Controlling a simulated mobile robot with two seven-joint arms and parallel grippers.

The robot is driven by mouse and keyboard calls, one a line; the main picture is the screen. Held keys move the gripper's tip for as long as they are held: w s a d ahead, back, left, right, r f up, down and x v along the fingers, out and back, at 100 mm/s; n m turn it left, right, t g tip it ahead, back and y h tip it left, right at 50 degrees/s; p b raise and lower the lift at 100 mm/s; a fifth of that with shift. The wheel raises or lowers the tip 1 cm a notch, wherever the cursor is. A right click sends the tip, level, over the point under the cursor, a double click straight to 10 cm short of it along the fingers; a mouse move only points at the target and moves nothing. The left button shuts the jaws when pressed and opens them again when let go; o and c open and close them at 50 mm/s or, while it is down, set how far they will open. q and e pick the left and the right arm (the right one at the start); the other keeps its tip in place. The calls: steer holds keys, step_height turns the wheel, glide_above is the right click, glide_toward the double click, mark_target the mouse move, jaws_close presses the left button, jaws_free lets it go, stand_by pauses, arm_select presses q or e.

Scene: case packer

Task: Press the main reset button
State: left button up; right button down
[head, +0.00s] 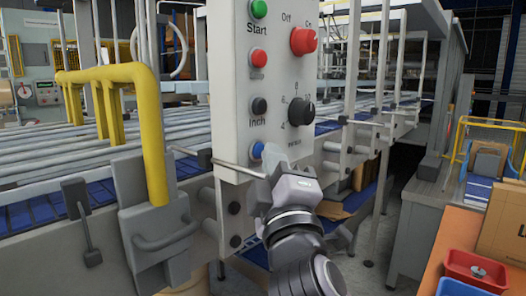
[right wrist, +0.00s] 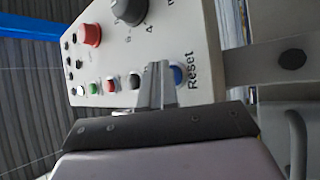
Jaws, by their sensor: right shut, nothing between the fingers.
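The blue reset button (head: 257,150) is the lowest button on the light grey control panel (head: 236,75), left of my right gripper (head: 269,152). In the right wrist view the blue button (right wrist: 179,75) shows with the word "Reset" beside it. There my right gripper (right wrist: 157,68) is shut and empty, its fingertips in front of the panel between the black button (right wrist: 134,81) and the blue one. The fingertips are very close to the blue button; I cannot tell whether they touch it. My left gripper is not in view.
The panel also carries a green Start button (head: 258,9), a red button (head: 258,58), a black Inch button (head: 260,106), a red Off/On switch (head: 303,41) and a black dial (head: 301,112). A yellow rail (head: 150,120) stands left. An orange table (head: 455,240) with a red tray (head: 475,272) stands right.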

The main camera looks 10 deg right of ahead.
stand_by(0.6)
steer(key=shift+s+d, duration=0.5)
steer(key=shift+s, duration=0.15)
steer(key=shift+s+d+p, duration=0.35)
steer(key=shift+s+d, duration=0.45)
steer(key=shift+s, duration=0.2)
steer(key=shift+s+d+p, duration=0.35)
steer(key=shift+s+d, duration=0.4)
steer(key=shift+s, duration=0.2)
steer(key=shift+f, duration=0.1)
step_height(320, 180, down, 28)
steer(key=w+m+g+y, duration=0.2)
steer(key=m+g+y, duration=0.15)
steer(key=g, duration=0.35)
steer(key=s+d+f+m+g, duration=0.2)
steer(key=s+f, duration=0.6)
steer(key=f, duration=0.4)
steer(key=s+d+f+m+g, duration=0.3)
steer(key=s+f+m, duration=0.3)
steer(key=s+f, duration=0.3)
step_height(320, 180, down, 3)
steer(key=shift+s+d+r+g, duration=0.15)
steer(key=shift+s+d+g, duration=0.15)
steer(key=shift+d, duration=0.1)
